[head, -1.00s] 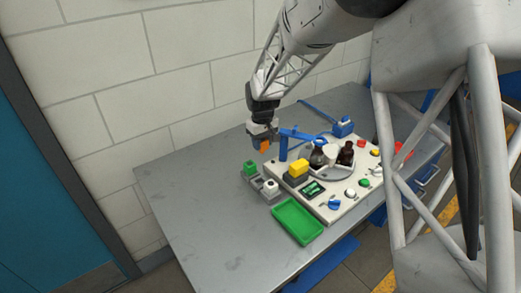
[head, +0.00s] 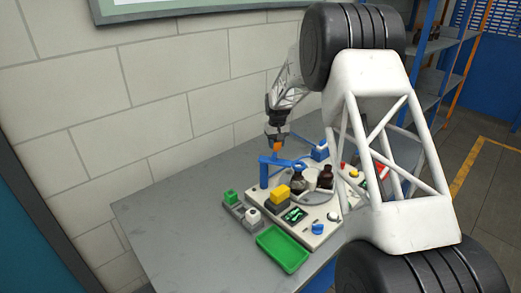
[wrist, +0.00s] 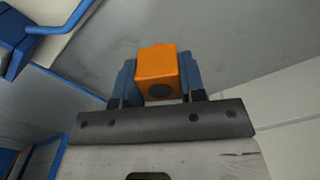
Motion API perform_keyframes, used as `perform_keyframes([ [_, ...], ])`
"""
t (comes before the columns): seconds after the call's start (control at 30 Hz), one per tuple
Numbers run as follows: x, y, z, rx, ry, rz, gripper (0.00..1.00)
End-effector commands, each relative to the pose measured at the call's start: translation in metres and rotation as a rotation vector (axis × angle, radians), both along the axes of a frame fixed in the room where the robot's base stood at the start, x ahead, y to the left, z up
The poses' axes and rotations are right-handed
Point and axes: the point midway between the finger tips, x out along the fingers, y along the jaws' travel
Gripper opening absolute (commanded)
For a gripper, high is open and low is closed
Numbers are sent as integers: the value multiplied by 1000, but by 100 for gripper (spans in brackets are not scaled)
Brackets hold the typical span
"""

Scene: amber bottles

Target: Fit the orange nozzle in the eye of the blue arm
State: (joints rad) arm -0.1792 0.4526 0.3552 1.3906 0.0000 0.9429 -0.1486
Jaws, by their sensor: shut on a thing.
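The orange nozzle (head: 277,147) is in my gripper (head: 277,141), whose blue fingers close on its two sides. In the wrist view the nozzle (wrist: 157,64) is an orange block with a dark round mark, between the fingers of my gripper (wrist: 158,76). In the head view the blue arm (head: 283,162) reaches sideways from a blue post on the white board. The nozzle appears just above or behind this arm; I cannot tell the gap between them. The eye of the arm is too small to make out.
On the board (head: 318,236) stand brown bottles (head: 325,175), a yellow block (head: 298,183) and several knobs. A green tray (head: 283,249) and a grey holder with a green block (head: 231,196) are in front. A blue box (head: 320,152) is behind. The table's left side is clear.

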Motion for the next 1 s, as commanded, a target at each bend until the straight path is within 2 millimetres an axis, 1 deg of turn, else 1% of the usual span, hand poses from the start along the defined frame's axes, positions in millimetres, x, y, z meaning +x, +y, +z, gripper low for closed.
perform_keyframes([
  [0.03,13,-15,-4,0,1,-29,15],
  [0.17,41,-51,-12,0,0,-102,15],
  [0.2,48,-62,-15,0,0,-124,15],
  [0.3,66,-89,-21,0,1,-175,15],
  [0.4,78,-108,-25,0,1,-213,15],
  [0.6,95,-137,-31,0,0,-267,15],
  [0.9,112,-173,-39,0,0,-329,15],
  [1.0,107,-169,-32,0,-1,-314,15],
])
